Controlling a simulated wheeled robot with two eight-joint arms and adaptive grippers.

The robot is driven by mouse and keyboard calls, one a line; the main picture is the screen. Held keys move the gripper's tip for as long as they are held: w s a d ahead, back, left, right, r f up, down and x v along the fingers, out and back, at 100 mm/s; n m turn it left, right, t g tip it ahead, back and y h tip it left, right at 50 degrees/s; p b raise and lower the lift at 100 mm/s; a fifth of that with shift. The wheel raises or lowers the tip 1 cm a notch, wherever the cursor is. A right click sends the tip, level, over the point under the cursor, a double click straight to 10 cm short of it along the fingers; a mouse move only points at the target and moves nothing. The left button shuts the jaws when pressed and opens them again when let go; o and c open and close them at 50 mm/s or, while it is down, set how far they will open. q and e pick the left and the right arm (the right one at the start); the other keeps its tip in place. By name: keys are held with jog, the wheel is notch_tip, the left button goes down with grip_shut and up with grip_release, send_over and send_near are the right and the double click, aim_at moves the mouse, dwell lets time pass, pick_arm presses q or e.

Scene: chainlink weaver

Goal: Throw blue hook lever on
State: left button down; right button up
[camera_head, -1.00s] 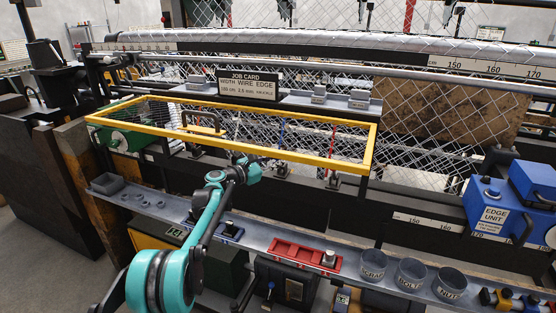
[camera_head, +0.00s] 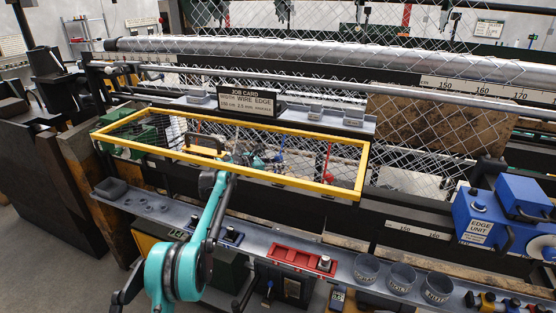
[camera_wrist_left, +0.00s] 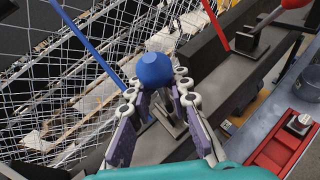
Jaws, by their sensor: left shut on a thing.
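The blue hook lever has a round blue knob (camera_wrist_left: 154,70), which shows between my left fingertips in the left wrist view. My left gripper (camera_wrist_left: 155,92) is shut on the blue lever, with one finger on each side just below the knob. In the head view my left gripper (camera_head: 256,160) shows inside the outline of the yellow frame (camera_head: 240,174), and the lever is small and partly hidden there. My right gripper is not in view.
A red lever with a red knob (camera_wrist_left: 293,3) stands to the right of the blue one in the left wrist view. A shelf with a red tray (camera_head: 292,257) and several grey cups (camera_head: 402,277) runs along the front. A blue edge unit (camera_head: 482,215) stands at the right.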

pick_arm(q)
jog(key=shift+r, duration=0.1)
jog(key=c, duration=1.4)
grip_release()
jog(key=shift+s, duration=0.1)
jog(key=shift+o, duration=0.2)
jog(key=v, duration=1.2)
jog(key=shift+a, duration=0.1)
